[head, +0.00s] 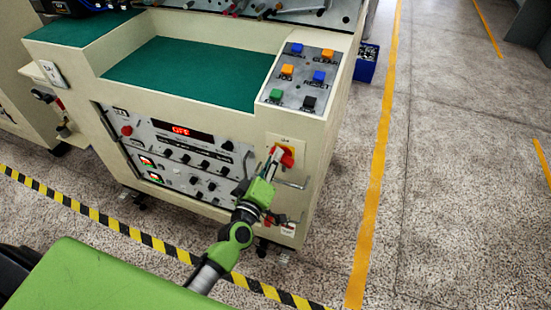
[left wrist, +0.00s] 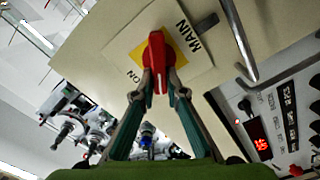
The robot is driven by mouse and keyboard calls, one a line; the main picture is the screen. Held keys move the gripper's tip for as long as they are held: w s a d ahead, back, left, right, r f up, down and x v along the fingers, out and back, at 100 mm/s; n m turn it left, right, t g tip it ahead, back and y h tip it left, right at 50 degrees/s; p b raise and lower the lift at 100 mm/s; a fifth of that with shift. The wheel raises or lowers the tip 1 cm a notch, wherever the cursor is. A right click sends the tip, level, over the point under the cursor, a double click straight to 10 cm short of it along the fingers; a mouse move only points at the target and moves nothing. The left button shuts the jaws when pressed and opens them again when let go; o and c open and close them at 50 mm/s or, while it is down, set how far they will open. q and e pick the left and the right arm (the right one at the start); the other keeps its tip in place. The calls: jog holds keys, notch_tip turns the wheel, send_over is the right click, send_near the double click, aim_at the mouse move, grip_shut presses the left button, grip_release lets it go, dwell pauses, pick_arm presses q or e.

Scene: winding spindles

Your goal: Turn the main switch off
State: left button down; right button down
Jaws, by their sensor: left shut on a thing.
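The main switch (head: 287,157) is a red rotary handle on a yellow plate, low on the right of the cream machine's front. In the left wrist view its red handle (left wrist: 156,58) points down the picture between my fingertips. The words MAIN and ON show on its label (left wrist: 190,38). My left gripper (head: 275,161) has both fingers against the handle, one on each side, and is shut on it. The fingertips also show in the left wrist view (left wrist: 160,84). My right gripper is in neither view.
A control panel (head: 181,161) with knobs and a red-lit display (head: 181,131) is left of the switch. A metal bar handle (head: 292,184) is just beside my gripper. Coloured push buttons (head: 303,77) are above. Open floor (head: 440,200) lies to the right.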

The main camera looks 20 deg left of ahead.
pick_arm(q)
jog(key=n, duration=0.2)
jog(key=f+n+b, duration=0.1)
jog(key=n, duration=0.2)
jog(key=shift+a, duration=0.15)
jog(key=shift+f+n+b, duration=0.1)
jog(key=shift+n+b, duration=0.3)
jog(key=shift+n, duration=0.3)
jog(key=c, duration=2)
grip_release()
jog(key=shift+c, duration=0.2)
jog(key=s, duration=1.2)
jog(key=shift+a, duration=0.2)
